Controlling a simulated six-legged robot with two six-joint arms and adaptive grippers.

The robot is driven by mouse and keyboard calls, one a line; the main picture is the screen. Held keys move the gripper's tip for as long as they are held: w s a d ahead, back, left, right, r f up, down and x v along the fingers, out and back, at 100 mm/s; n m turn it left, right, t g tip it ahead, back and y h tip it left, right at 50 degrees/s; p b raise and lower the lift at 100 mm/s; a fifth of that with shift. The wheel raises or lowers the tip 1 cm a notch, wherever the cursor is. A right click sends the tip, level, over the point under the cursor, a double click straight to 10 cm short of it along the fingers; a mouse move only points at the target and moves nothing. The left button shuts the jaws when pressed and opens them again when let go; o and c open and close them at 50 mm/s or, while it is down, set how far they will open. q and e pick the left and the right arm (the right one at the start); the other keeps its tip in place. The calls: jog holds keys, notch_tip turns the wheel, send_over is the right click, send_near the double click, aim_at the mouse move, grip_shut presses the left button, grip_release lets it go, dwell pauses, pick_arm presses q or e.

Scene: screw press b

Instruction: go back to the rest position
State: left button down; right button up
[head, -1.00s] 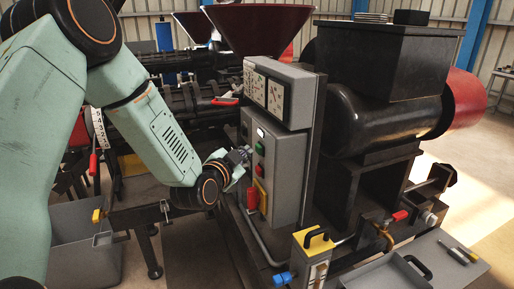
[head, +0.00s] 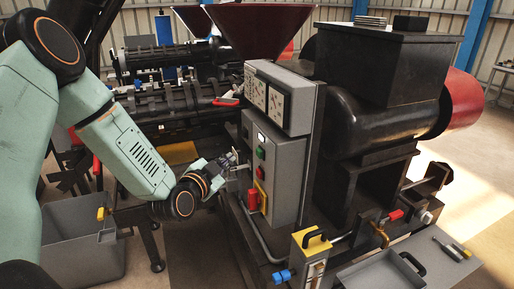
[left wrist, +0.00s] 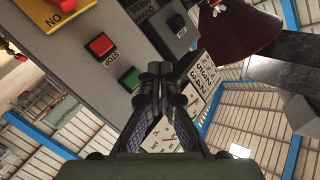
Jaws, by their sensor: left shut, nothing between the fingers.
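My left gripper (head: 236,160) is shut and empty. In the head view it is just left of the grey control box (head: 277,165), with a small gap between them. In the left wrist view the shut fingers (left wrist: 161,72) point past the green button (left wrist: 130,79) and the red STOP button (left wrist: 100,44). My right gripper is not in view.
The black screw press (head: 375,115) stands at the right and a dark red hopper (head: 258,30) at the top. A grey bin (head: 75,255) is at the lower left. A yellow-topped box (head: 311,245) and a grey tray (head: 385,272) are at the front.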

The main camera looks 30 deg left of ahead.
pick_arm(q)
jog(key=shift+f, duration=0.1)
dwell(0.6)
jog(key=s+d+f+n+g+h+b, duration=0.1)
jog(key=s+d+f+n+g+b, duration=0.2)
jog(key=s+f, duration=0.35)
jog(key=s+d+f+n+g+b, duration=0.2)
jog(key=s+d+f+g, duration=0.1)
jog(key=f, duration=0.7)
jog(key=s+d+f+n+g+h+b, duration=0.1)
jog(key=s+d+f+n+g+b, duration=0.2)
jog(key=f, duration=0.5)
jog(key=s+d+f+g+b, duration=0.2)
jog(key=s+f+b, duration=0.5)
jog(key=s+f, duration=0.5)
jog(key=s+d+f+m+g+b, duration=0.1)
jog(key=s+d+f+g+b, duration=0.2)
jog(key=s+f+g+b, duration=0.2)
jog(key=s+f+b, duration=0.3)
jog(key=s+f, duration=0.4)
jog(key=s, duration=0.1)
jog(key=shift+s+f, duration=0.15)
jog(key=shift+f, duration=0.15)
jog(key=shift+y, duration=0.3)
